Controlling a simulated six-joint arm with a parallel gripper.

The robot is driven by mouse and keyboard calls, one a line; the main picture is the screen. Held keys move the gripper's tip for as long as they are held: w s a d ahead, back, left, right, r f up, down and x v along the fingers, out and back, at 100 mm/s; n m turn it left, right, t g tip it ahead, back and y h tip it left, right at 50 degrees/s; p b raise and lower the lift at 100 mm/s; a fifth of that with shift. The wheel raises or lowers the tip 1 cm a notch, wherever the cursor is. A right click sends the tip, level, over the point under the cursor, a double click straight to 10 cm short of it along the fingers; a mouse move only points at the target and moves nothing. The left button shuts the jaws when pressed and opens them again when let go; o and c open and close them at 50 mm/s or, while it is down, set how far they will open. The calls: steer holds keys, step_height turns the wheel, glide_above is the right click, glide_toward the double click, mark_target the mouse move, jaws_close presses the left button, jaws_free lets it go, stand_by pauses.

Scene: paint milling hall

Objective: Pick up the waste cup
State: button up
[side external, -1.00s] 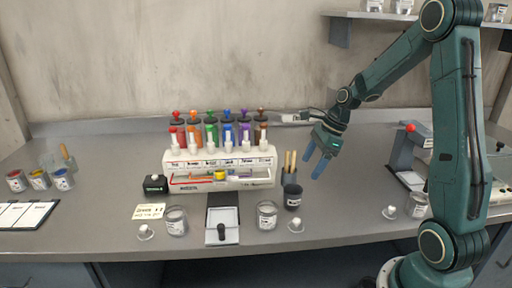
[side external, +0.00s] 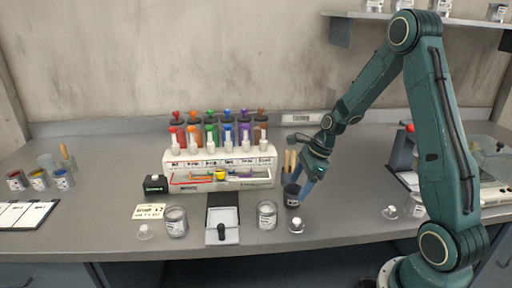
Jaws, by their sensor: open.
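A small dark grey cup (side external: 292,201) with a pale label stands upright on the bench, right of the paint rack; its label is too small to read, but it appears to be the waste cup. My gripper (side external: 302,187) is open, with its blue fingers pointing down and left at the cup. One finger shows at the cup's right side and overlaps it in the picture. The other finger is partly hidden, and I cannot tell whether either touches the cup.
Wooden sticks (side external: 290,161) rise just behind the cup. The paint rack (side external: 219,182) stands to the left. A glass jar (side external: 267,216) and a small lidded piece (side external: 296,226) stand close in front. The bench right of the cup is mostly clear.

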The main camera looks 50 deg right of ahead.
mark_target(293, 193)
steer(key=shift+x, duration=2.15)
steer(key=shift+w+r, duration=0.1)
steer(key=shift+c, duration=0.5)
steer(key=c, duration=0.9)
